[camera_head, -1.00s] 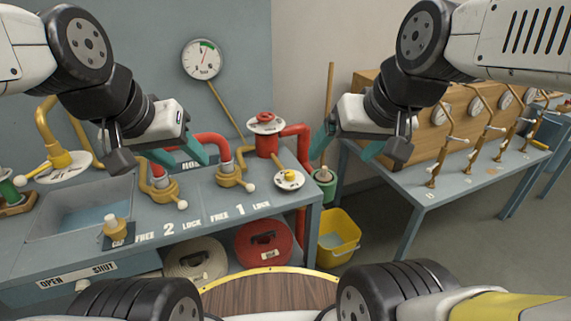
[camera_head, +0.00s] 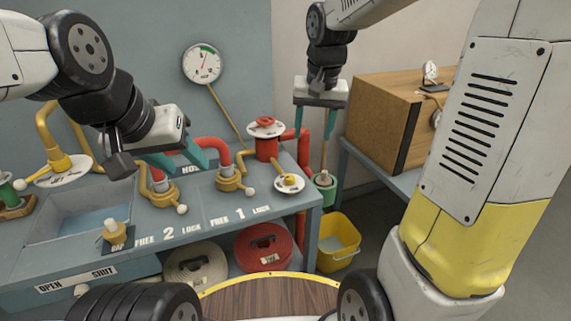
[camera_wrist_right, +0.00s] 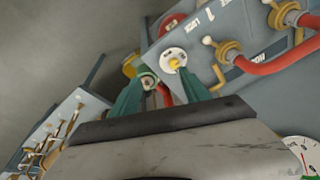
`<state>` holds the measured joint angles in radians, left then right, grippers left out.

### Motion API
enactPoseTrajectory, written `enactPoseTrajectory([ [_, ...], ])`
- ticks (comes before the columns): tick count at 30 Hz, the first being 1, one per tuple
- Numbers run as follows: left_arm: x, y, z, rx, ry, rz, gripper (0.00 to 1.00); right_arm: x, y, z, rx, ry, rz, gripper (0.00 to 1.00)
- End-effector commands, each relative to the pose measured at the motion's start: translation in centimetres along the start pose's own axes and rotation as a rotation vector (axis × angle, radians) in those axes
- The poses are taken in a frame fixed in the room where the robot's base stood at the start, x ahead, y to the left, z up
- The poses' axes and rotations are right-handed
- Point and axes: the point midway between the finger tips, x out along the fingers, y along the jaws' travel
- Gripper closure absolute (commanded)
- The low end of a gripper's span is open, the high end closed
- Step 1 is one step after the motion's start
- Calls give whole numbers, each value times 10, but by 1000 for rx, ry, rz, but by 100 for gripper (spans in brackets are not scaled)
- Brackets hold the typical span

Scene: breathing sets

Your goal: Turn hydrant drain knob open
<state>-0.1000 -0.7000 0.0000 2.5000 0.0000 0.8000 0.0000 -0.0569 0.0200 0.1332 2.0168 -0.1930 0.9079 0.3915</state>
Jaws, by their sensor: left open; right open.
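A small white dial plate with a yellow knob (camera_head: 289,182) sits on the front right corner of the blue-grey bench, beside the red hydrant (camera_head: 266,142) with its white collar and red wheel. The yellow knob also shows in the right wrist view (camera_wrist_right: 175,63), just beyond the fingertips. Lettering on its plate is too small to read. My right gripper (camera_head: 314,128) is open, fingers pointing down, above and right of the hydrant and apart from the knob. My left gripper (camera_head: 185,162) is open over the bench, near the red pipes at left.
Two red pipes with brass valve levers (camera_head: 232,180) stand left of the knob. A green-capped post (camera_head: 324,182) and yellow bucket (camera_head: 338,243) are off the bench's right end. A wooden cabinet (camera_head: 385,118) stands at right. A gauge (camera_head: 203,62) hangs on the wall.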

Motion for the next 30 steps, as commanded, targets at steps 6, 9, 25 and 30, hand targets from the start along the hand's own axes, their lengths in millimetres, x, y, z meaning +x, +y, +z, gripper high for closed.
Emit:
enactPoseTrajectory([
  [6, 0, 0, 0, 0, 0, 0, 52, 84, -27, -50, 78, -127, 52, 46],
  [9, 0, 0, 0, 0, 0, 0, 52, 119, -35, -63, 112, -168, 69, 46],
  [25, 0, 0, 0, 0, 0, 0, 52, 198, -43, -66, 158, -219, 93, 46],
  [30, 0, 0, 0, 0, 0, 0, 52, 223, -41, -60, 157, -218, 93, 46],
])
